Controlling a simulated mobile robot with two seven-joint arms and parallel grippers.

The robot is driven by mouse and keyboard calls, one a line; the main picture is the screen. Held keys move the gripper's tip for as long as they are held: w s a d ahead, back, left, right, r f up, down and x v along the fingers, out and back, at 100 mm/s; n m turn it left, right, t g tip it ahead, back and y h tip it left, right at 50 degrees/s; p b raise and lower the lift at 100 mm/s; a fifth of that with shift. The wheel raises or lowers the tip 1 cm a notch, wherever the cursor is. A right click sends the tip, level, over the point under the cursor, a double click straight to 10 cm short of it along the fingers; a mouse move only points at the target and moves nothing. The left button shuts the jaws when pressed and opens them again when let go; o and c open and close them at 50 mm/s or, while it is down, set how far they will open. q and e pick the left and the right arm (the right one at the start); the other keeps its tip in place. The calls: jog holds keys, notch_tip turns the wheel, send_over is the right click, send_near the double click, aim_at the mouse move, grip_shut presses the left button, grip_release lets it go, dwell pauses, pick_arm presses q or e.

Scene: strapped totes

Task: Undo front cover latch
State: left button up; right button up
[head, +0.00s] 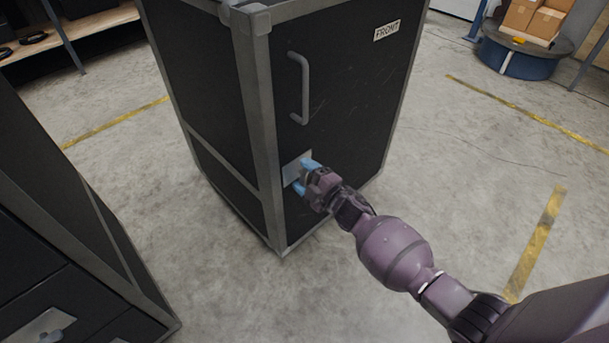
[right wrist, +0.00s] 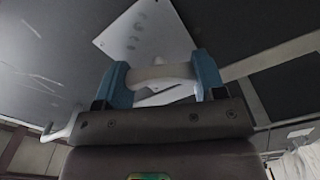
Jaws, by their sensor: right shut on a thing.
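The front cover (head: 340,95) is a black panel with grey edges and a "FRONT" label (head: 387,30). Its latch sits low on the left side, on a pale metal plate (head: 290,171). My right gripper (head: 304,176) is at that plate, its blue fingers on either side of the latch. In the right wrist view the two blue fingers (right wrist: 162,85) are shut on the light grey latch handle (right wrist: 160,74), in front of the white plate (right wrist: 142,35). In the head view the latch handle is hidden by the gripper. My left gripper is not in view.
A grey bar handle (head: 304,88) stands out from the cover above the latch. Another black case (head: 60,220) with a latch plate stands at the lower left. A blue round drum (head: 520,60) bears cardboard boxes (head: 535,18). Concrete floor with yellow lines is clear on the right.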

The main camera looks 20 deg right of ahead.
jog(key=n, duration=0.3)
jog(key=shift+f+n+b, duration=0.15)
jog(key=shift+n+b, duration=0.15)
jog(key=shift+b, duration=0.1)
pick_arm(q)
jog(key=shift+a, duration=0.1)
pick_arm(e)
jog(key=shift+n, duration=0.5)
jog(key=o, duration=0.9)
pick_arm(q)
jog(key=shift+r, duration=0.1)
pick_arm(e)
jog(key=shift+s, duration=0.15)
